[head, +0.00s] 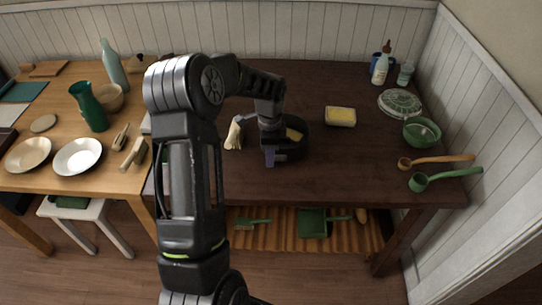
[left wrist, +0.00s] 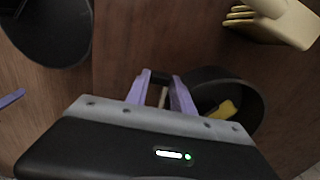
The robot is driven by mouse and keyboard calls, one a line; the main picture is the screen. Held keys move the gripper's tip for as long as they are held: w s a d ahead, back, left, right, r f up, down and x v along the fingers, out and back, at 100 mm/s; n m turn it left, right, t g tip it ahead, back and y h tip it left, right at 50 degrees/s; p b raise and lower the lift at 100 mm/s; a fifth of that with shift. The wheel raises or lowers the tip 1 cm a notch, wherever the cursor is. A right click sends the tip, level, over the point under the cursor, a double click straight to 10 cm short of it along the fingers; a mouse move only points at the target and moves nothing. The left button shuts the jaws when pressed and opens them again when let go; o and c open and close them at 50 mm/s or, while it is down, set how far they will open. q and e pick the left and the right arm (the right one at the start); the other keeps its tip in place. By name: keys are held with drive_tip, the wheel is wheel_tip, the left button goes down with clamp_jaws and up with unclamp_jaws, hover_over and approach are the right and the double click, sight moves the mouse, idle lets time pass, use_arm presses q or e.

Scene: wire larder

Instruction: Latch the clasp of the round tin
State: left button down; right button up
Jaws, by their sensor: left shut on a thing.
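The round tin (head: 301,126) is dark, open at the top and stands on the dark brown table, with something yellow inside. It also shows in the left wrist view (left wrist: 257,104), to the right of the fingers. My left gripper (head: 270,158) is low at the tin's near left side. My right gripper is not in view.
A pale object (head: 234,134) lies left of the tin. A green bowl (head: 421,132), a patterned lid (head: 400,103) and two ladles (head: 436,161) stand farther right. The table between has free room.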

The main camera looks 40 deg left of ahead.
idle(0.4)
use_arm(q)
drive_tip(key=c, duration=1.1)
unclamp_jaws()
